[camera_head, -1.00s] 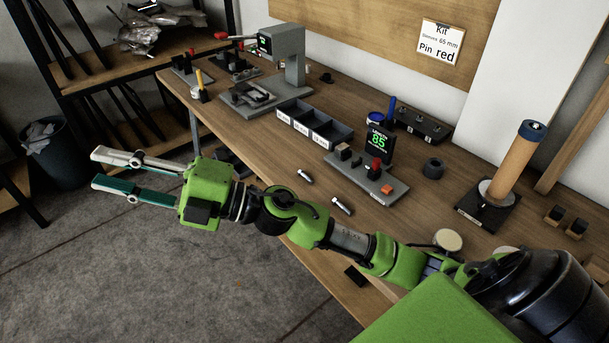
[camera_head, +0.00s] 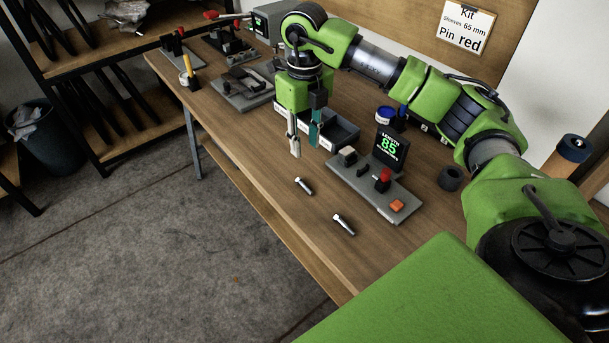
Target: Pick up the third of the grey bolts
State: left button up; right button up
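Two small grey bolts lie apart on the wooden bench: the nearer bolt (camera_head: 344,224) and another bolt (camera_head: 304,186) farther back and to its left. I see no third loose bolt; one could be hidden behind my arm or gripper. My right gripper (camera_head: 305,147) points down over the bench, above and behind the farther bolt in the picture. Its two fingers are apart, with nothing visible between them. My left gripper is not in view.
A compartmented bin (camera_head: 343,132) stands just behind my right gripper, partly hidden. A grey fixture (camera_head: 373,200) with a display (camera_head: 391,148) stands right of the bolts. A press (camera_head: 270,24) is at the back. The bench's front edge (camera_head: 258,212) is clear.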

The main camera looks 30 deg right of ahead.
send_near(303, 183)
jog(key=shift+s+f+p, duration=0.25)
jog(key=shift+s+p, duration=0.05)
jog(key=shift+s, duration=0.1)
notch_tip(303, 183, down, 2)
jog(key=shift+w+f, duration=0.1)
jog(key=shift+w, duration=0.05)
jog(key=shift+f, duration=0.2)
notch_tip(303, 183, down, 4)
jog(key=shift+w+f+p, duration=0.1)
jog(key=shift+w+p, duration=0.05)
jog(key=shift+p, duration=0.7)
jog(key=shift+w+f, duration=0.1)
jog(key=shift+f, duration=0.4)
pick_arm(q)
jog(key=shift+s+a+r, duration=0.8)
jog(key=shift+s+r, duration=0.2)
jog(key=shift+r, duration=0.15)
pick_arm(e)
grip_shut()
